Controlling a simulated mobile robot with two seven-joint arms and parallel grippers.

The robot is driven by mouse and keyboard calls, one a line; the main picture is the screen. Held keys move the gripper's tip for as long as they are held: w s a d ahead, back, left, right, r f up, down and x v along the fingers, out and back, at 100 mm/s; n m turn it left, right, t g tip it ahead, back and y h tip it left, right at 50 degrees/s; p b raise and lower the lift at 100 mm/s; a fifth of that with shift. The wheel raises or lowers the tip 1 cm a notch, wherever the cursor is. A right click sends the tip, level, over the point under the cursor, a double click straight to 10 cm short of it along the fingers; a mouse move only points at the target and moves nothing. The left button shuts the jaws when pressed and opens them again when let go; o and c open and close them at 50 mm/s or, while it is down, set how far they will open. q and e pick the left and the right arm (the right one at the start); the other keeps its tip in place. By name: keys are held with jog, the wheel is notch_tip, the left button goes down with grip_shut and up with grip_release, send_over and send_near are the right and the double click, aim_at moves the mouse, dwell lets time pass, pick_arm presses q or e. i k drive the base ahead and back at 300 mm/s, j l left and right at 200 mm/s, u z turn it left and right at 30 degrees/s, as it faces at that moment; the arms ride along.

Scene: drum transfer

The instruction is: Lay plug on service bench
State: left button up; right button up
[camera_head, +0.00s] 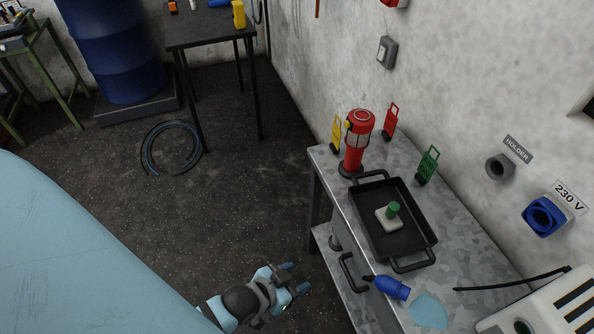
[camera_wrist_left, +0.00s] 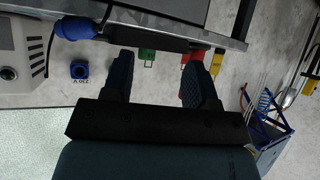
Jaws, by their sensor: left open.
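A blue plug (camera_head: 391,287) lies on the grey metal service bench (camera_head: 455,246) near its front edge, beside the black tray. Its dark end points toward the edge. In the left wrist view the plug (camera_wrist_left: 76,28) shows at the upper left, at the bench edge (camera_wrist_left: 180,27). My left gripper (camera_head: 296,280) is open and empty, left of the bench in the head view and apart from the plug. Its two dark fingers (camera_wrist_left: 157,80) show spread in the wrist view with nothing between them. My right gripper is not in view.
A black tray (camera_head: 364,224) holding a pale block with a green knob (camera_head: 393,209) stands on the bench. A red lamp-like device (camera_head: 358,137) and coloured tags stand behind it. A blue wall socket (camera_head: 543,216) and a holder (camera_head: 500,167) are on the wall. A white machine (camera_head: 545,305) stands at right.

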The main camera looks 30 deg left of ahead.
aim_at(455, 261)
jog(key=k+l, duration=0.5)
jog(key=l, duration=0.2)
jog(key=l+u, duration=0.1)
jog(key=l, duration=0.25)
jog(key=k+l, duration=0.15)
jog(key=l, duration=0.15)
jog(key=l+u, duration=0.1)
jog(key=l, duration=0.3)
jog(key=i, duration=0.05)
